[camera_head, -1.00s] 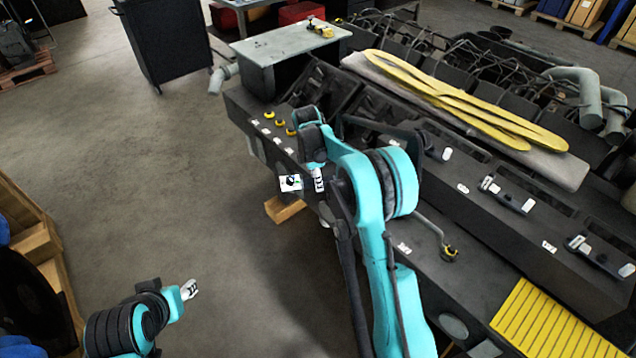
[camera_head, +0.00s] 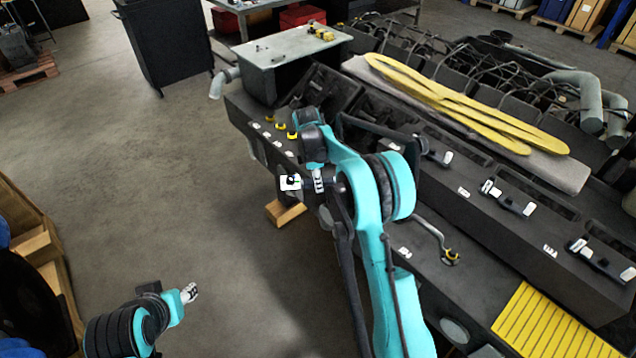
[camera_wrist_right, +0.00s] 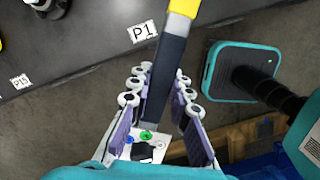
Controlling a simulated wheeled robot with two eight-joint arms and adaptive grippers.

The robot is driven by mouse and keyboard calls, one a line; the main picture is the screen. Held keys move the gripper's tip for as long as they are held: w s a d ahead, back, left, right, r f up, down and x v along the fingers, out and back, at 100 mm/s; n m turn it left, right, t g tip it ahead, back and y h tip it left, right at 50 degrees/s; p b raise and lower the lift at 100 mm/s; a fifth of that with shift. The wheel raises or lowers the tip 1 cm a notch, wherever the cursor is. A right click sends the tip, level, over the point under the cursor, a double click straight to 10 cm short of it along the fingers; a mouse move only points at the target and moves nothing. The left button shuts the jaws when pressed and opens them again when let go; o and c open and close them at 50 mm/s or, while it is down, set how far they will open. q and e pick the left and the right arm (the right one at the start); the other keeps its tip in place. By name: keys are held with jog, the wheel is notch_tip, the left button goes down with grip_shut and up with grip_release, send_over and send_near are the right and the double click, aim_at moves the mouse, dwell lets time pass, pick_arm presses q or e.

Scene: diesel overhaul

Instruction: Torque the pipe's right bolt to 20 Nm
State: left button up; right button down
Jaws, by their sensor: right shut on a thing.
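My right gripper (camera_head: 318,182) is low beside the near side of the dark engine block (camera_head: 470,225). In the right wrist view its purple-padded fingers (camera_wrist_right: 157,92) are shut on a tool (camera_wrist_right: 166,75) with a black shaft and a yellow upper part. A white face with green and blue spots shows at the shaft's lower end. The tool's working end is out of the wrist view. I cannot make out the pipe's right bolt; my right arm covers part of the block. My left gripper (camera_head: 189,292) hangs over bare floor at lower left, too small to read.
A label P1 (camera_wrist_right: 143,31) is on the dark surface near the tool. A curved grey pipe (camera_head: 430,228) with a yellow end lies right of my arm. A grey table (camera_head: 290,45) stands behind.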

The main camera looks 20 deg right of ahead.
jog(key=shift+w+d+m, duration=0.1)
jog(key=shift+w+m, duration=0.2)
jog(key=shift+w, duration=0.15)
jog(key=shift+w, duration=0.15)
jog(key=shift+w+d+m, duration=0.1)
jog(key=shift+w+m, duration=0.2)
dwell(0.3)
jog(key=shift+w+d+m, duration=0.15)
jog(key=shift+w+m, duration=0.15)
jog(key=shift+w, duration=0.1)
